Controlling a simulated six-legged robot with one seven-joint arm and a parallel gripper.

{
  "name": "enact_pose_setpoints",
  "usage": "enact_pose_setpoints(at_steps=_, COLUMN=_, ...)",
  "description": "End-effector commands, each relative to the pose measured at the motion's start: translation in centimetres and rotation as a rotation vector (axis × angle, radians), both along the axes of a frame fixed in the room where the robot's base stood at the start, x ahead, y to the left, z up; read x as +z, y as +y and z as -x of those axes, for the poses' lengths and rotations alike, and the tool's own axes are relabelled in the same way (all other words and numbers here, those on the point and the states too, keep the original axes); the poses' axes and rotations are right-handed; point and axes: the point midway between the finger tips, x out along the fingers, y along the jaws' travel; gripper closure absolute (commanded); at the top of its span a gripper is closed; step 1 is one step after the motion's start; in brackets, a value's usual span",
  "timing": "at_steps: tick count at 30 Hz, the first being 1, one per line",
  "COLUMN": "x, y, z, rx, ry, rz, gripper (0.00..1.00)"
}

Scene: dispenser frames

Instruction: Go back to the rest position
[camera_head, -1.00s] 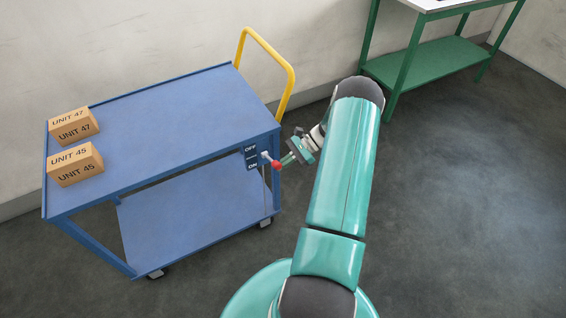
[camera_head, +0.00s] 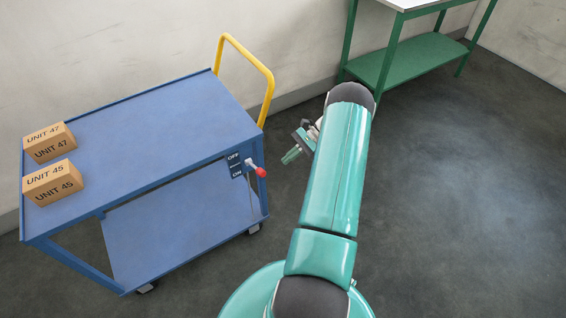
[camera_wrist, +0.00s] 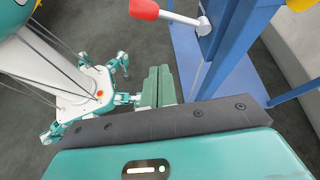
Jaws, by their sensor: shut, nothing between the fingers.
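My gripper (camera_head: 291,156) is shut and empty, to the right of the blue cart in the head view. Its green fingers lie together in the wrist view (camera_wrist: 157,86). A lever with a red knob (camera_head: 261,172) sticks out from the cart's right end, beside a dark OFF/ON plate (camera_head: 238,165). The knob also shows at the top of the wrist view (camera_wrist: 144,9). A gap of floor shows between the knob and my fingers in the head view. My arm partly hides the wrist.
The blue cart (camera_head: 160,120) carries two boxes, UNIT 47 (camera_head: 50,143) and UNIT 45 (camera_head: 53,183), at its left end. A yellow handle (camera_head: 258,70) rises at its back right. A green table (camera_head: 412,62) stands by the wall. Floor is clear on the right.

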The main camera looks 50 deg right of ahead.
Motion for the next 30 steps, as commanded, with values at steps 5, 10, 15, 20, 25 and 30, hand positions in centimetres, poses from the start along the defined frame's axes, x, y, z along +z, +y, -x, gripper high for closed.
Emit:
enact_pose_setpoints(at_steps=5, x=0.0, y=-0.1, z=0.0, rx=0.0, ry=0.001, rz=0.0, gripper=1.0)
enact_pose_setpoints(at_steps=10, x=0.0, y=-0.2, z=0.0, rx=0.0, ry=0.001, rz=0.0, gripper=1.0)
enact_pose_setpoints(at_steps=15, x=0.0, y=-0.3, z=0.0, rx=-0.001, ry=0.001, rz=0.001, gripper=1.0)
enact_pose_setpoints(at_steps=20, x=0.7, y=0.0, z=-0.4, rx=0.014, ry=-0.002, rz=0.016, gripper=1.0)
enact_pose_setpoints(at_steps=25, x=4.8, y=2.0, z=-2.6, rx=0.112, ry=-0.018, rz=0.114, gripper=1.0)
enact_pose_setpoints(at_steps=30, x=10.8, y=5.8, z=-4.9, rx=0.262, ry=-0.054, rz=0.267, gripper=1.0)
